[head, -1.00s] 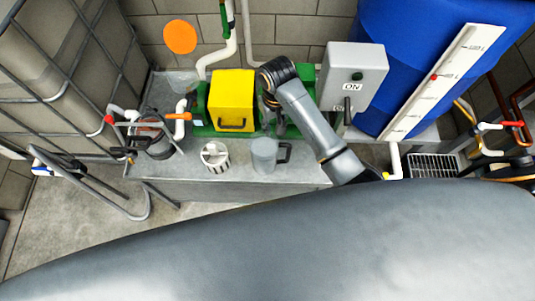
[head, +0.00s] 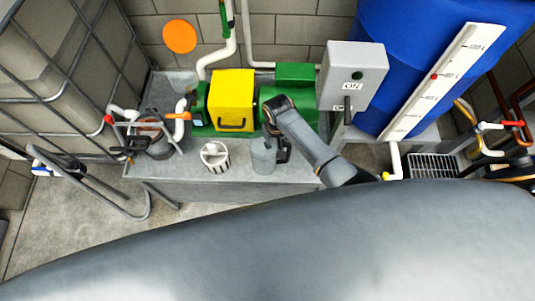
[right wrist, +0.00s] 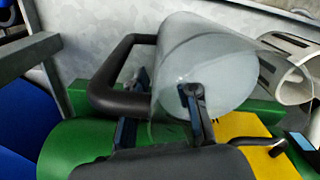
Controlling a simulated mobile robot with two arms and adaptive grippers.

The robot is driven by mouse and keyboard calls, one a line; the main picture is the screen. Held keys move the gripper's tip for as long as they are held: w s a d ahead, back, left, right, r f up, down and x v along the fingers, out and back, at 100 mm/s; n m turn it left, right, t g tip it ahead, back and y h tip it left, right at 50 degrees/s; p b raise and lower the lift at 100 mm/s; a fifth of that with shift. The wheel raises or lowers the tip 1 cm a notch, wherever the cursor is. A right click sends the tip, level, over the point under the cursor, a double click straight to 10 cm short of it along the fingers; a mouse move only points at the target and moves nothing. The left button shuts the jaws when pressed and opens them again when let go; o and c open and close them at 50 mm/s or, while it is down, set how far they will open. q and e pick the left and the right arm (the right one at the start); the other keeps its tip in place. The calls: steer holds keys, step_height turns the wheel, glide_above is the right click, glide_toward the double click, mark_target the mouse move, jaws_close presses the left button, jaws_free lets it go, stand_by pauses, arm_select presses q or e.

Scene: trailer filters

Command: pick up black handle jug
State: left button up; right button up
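The jug (head: 263,158) is translucent grey and stands upright near the front edge of the metal bench. Its black handle (right wrist: 108,75) is on its right side in the head view. My right gripper (head: 275,148) is at the top of the jug, next to the handle. In the right wrist view its two fingers (right wrist: 166,82) are spread apart. One finger is by the gap between handle and jug, the other is over the jug's round end. I cannot see whether they touch it.
A white slotted cup (head: 214,157) stands left of the jug. Behind are a yellow box (head: 232,98) and green machinery (head: 290,98). A grey switch box (head: 352,75) and a blue tank (head: 420,60) are at the right. The bench (head: 190,160) is clear in front.

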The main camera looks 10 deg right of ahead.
jaws_close()
stand_by(0.5)
